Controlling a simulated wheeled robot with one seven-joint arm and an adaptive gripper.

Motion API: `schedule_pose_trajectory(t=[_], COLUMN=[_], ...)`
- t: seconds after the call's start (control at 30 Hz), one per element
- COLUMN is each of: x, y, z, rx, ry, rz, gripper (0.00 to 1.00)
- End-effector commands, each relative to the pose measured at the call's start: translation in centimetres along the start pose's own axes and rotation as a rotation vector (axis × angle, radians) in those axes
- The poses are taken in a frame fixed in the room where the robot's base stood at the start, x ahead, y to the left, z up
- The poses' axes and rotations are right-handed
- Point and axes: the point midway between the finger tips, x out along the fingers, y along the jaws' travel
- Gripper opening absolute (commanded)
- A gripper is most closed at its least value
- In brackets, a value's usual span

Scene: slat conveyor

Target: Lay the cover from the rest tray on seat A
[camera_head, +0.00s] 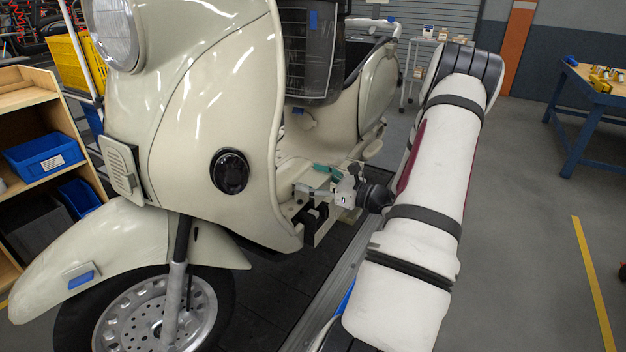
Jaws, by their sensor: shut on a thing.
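My gripper (318,190) is at the scooter's open footwell, reaching in from the right. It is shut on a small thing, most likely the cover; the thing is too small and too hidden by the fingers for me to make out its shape. A teal piece (327,171) shows just above the fingers; I cannot tell whether it touches them. Pale box-like parts with dark openings lie just below the gripper in the footwell. I cannot pick out the rest tray or seat A.
The cream scooter (205,115) stands on the dark slat conveyor (285,285), its leg shield close on the left. A shelf with blue bins (45,155) is at far left. A blue table (590,98) stands at back right.

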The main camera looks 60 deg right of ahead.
Motion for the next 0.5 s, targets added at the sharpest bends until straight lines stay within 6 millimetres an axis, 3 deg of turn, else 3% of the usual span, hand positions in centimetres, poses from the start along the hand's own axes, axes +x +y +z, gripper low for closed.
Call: schedule_pose_trajectory(t=[0.5], x=[0.03], y=[-0.01], z=[-0.46], rx=[0.000], ry=[0.000], rz=[0.000], gripper=[0.40])
